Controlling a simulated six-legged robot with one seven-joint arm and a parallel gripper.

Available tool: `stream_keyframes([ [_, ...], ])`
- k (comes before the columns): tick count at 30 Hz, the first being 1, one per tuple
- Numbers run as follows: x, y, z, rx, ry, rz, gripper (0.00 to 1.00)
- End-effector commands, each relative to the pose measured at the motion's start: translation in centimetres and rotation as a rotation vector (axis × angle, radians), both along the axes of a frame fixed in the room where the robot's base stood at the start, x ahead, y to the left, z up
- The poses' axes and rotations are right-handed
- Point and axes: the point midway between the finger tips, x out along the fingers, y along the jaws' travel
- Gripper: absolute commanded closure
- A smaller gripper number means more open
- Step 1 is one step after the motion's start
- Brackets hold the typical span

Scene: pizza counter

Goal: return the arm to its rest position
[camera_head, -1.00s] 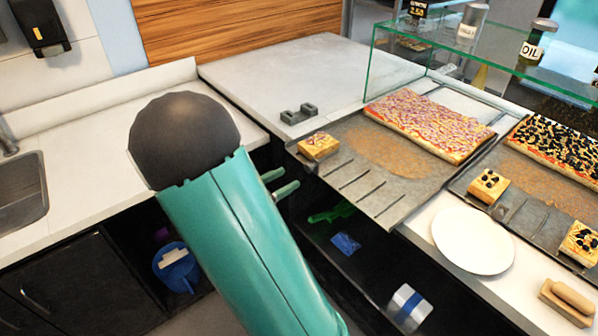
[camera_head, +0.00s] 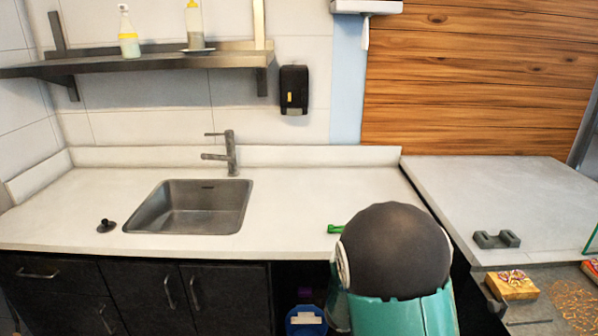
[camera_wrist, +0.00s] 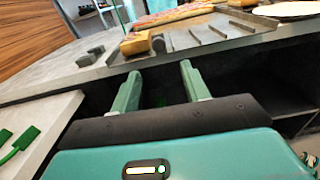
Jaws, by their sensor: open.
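My gripper (camera_wrist: 160,88) shows in the wrist view with its two green fingers apart and nothing between them. It points toward the front edge of the pizza counter, with a dark open space below and behind the fingers. In the head view my teal arm with its dark rounded joint stands at the lower right, and the gripper is hidden behind it.
A sink (camera_head: 190,207) is set in the white counter (camera_head: 80,210). A green tool (camera_head: 335,228) lies near its right end, beside my arm. A grey holder (camera_head: 497,239) and a pizza piece (camera_head: 512,284) are at the right. A blue bin (camera_head: 306,320) stands below.

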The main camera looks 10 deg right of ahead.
Motion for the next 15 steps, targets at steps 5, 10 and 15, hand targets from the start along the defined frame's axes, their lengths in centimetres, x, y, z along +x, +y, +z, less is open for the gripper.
stream_keyframes([
  [5, -2.3, 0.7, 1.2, 0.123, -0.156, -0.09, 0.54],
  [10, -5.4, 2.9, 2.1, 0.329, -0.412, -0.229, 0.54],
  [15, -7.6, 6.1, 2.9, 0.54, -0.677, -0.361, 0.54],
])
